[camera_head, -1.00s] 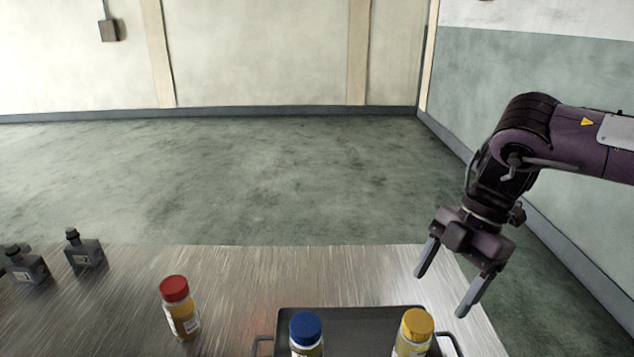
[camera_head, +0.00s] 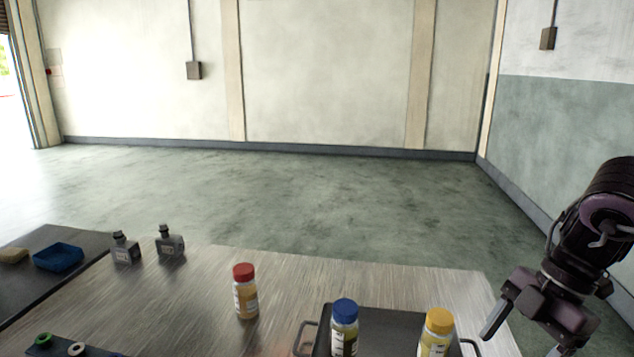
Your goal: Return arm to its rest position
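My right gripper (camera_head: 522,340) hangs at the lower right, beyond the right edge of the metal table (camera_head: 400,283). Its fingers are spread apart, with nothing seen between them. A yellow-capped bottle (camera_head: 436,333) and a blue-capped bottle (camera_head: 344,328) stand upright at the dark tray (camera_head: 390,322). A red-capped bottle (camera_head: 245,291) stands upright on the table, left of the tray. The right gripper is to the right of all three bottles and apart from them. My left gripper does not show.
Two grey square bottles (camera_head: 170,241) stand at the table's back left. A dark rack (camera_head: 60,350) shows at the lower left. Open floor lies behind the table.

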